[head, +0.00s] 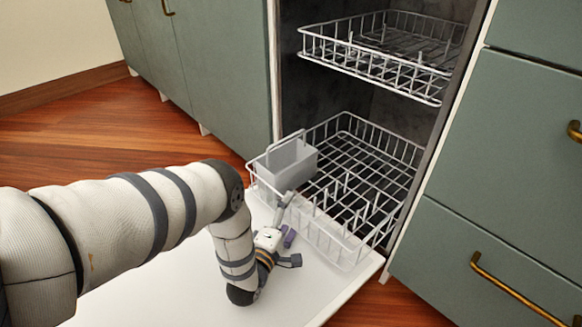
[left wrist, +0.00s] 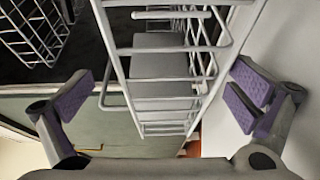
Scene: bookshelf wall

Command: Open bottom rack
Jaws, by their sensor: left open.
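The bottom rack (head: 318,225) is a white wire basket, low in the open dishwasher, with its front part out over the lowered door. A grey cutlery basket (head: 285,165) sits in its left front corner. My left gripper (head: 291,236) is at the rack's front side, just above the door, open. In the left wrist view, the rack's wires (left wrist: 165,52) show between and beyond the spread purple-padded fingers of the gripper (left wrist: 160,97). No wire looks clamped; whether a finger touches the rack I cannot tell. My right gripper is not in view.
The white door (head: 180,290) lies open beneath my left arm. The upper rack (head: 360,70) also sticks out above. Green cabinets (head: 215,65) stand left, and green drawers (head: 510,190) with brass handles stand close on the right. Wooden floor is clear at left.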

